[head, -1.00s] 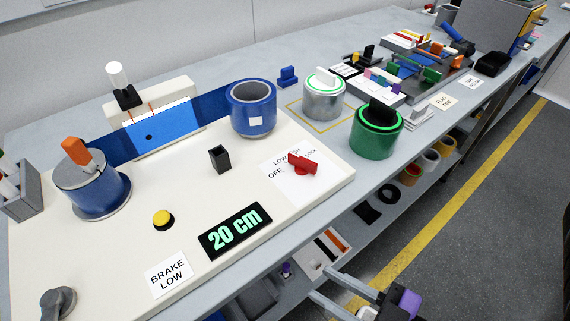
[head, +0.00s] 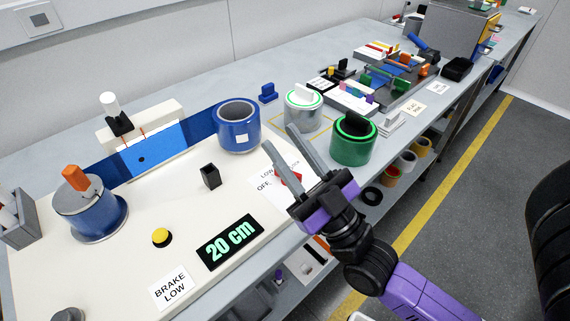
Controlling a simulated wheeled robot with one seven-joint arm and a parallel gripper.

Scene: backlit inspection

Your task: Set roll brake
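A card (head: 171,286) reads "BRAKE LOW". A display (head: 230,242) reads "20 cm". A blue roll (head: 238,127) stands behind the plate, and another blue roll with an orange lever (head: 91,207) stands at left, with blue film between.
A yellow button (head: 161,237) and a black post (head: 210,176) stand on the white board (head: 122,255). Trays of small parts lie farther back.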

